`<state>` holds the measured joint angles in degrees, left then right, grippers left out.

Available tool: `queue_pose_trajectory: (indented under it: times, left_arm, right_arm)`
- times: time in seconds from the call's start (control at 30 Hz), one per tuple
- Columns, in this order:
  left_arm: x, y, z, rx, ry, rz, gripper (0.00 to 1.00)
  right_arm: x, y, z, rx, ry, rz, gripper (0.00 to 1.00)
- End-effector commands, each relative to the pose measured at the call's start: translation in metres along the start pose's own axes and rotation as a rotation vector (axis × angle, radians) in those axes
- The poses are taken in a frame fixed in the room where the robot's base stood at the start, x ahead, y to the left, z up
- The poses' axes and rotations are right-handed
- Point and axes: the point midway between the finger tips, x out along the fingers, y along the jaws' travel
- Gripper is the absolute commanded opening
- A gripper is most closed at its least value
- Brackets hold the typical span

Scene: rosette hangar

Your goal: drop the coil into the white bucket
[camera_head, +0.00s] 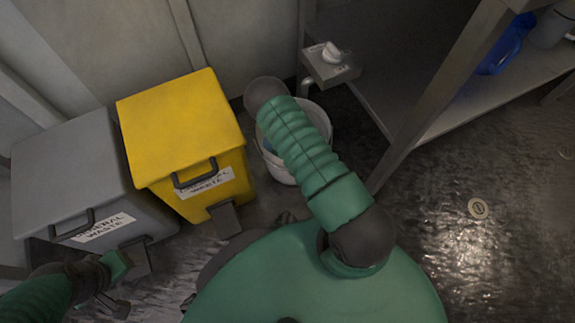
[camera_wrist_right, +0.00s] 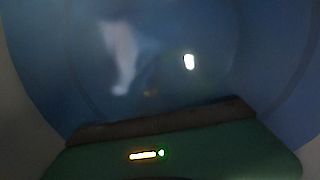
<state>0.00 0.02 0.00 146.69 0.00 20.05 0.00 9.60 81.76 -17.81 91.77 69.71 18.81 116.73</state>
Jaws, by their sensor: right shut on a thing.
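The white bucket (camera_head: 319,117) stands on the floor in the head view, right of the yellow bin and partly covered by my right arm. My right arm reaches down over it, and the arm hides the right gripper in that view. In the right wrist view the right gripper (camera_wrist_right: 165,130) shows along the bottom edge, shut on a blurred, rounded blue thing that fills most of the picture, apparently the coil (camera_wrist_right: 225,65). A bit of blue shows at the bucket's left side in the head view. My left gripper (camera_head: 118,286) is at the lower left, its jaw opening unclear.
A yellow lidded bin (camera_head: 178,120) and a grey general waste bin (camera_head: 70,170) stand left of the bucket. A metal shelf (camera_head: 490,103) with a leg close to the bucket is on the right, holding a blue container (camera_head: 508,45). Floor at the right is clear.

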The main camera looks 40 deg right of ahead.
Motion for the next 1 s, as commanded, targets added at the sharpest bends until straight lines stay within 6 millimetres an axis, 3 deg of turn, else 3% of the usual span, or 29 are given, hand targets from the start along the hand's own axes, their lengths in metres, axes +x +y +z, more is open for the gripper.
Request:
queue_pose_trajectory:
  times: [0.57, 0.6, 0.73, 1.0]
  left_arm:
    - [0.007, 0.000, 0.002, 0.000, 0.001, 0.000, 0.67]
    - [0.007, 0.000, 0.002, 0.000, 0.001, 0.000, 0.67]
    - [0.007, 0.000, 0.002, 0.000, 0.000, 0.000, 0.67]
    - [0.007, 0.000, 0.002, 0.000, 0.000, 0.000, 0.67]
  right_arm:
    - [0.011, 0.000, 0.000, 0.000, 0.001, 0.000, 0.00]
    - [0.011, 0.000, -0.001, 0.000, 0.001, 0.000, 0.14]
    - [0.011, 0.000, 0.000, 0.000, 0.001, 0.000, 0.30]
    - [0.010, 0.000, 0.000, 0.000, 0.001, 0.000, 0.30]
